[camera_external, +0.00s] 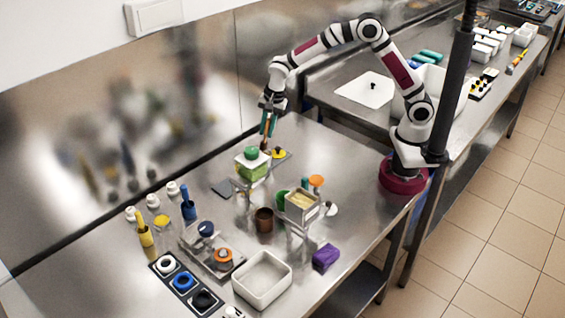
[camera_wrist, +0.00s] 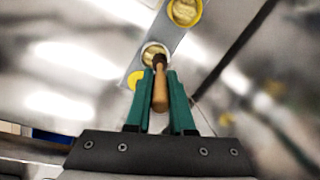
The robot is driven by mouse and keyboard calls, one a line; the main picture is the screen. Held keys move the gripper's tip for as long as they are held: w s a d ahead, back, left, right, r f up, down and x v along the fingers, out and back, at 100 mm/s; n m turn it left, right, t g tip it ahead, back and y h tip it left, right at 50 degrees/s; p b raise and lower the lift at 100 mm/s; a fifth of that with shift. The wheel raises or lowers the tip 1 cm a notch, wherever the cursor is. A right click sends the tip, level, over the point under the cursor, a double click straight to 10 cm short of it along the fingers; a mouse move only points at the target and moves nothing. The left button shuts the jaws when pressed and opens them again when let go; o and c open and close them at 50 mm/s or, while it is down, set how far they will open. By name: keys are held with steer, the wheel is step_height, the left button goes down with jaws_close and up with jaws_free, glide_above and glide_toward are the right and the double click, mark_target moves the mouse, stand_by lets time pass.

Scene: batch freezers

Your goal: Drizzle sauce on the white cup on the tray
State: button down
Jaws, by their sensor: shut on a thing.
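My gripper (camera_external: 267,128) points down over the far part of the steel table. In the wrist view, its green fingers (camera_wrist: 160,95) are shut on the wooden handle of a utensil (camera_wrist: 160,93), which has a dark far end. A narrow grey tray (camera_wrist: 174,35) lies beyond the fingertips. On it, a pale-rimmed cup (camera_wrist: 146,54) with yellowish contents sits just past the utensil's dark end and is partly hidden by it. A yellow-rimmed cup (camera_wrist: 200,14) stands farther up the tray. I cannot tell whether the utensil touches the pale cup. No sauce is clearly visible.
A green container with a green top (camera_external: 251,163) stands close to the gripper. A brown cup (camera_external: 264,219), a stand with a pale box (camera_external: 301,205), a white bin (camera_external: 263,281) and a purple block (camera_external: 326,257) stand nearer. Several bottles line the left side.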

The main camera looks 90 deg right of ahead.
steer(key=shift+s+d, duration=0.25)
steer(key=shift+d, duration=0.45)
step_height(320, 180, up, 7)
stand_by(0.6)
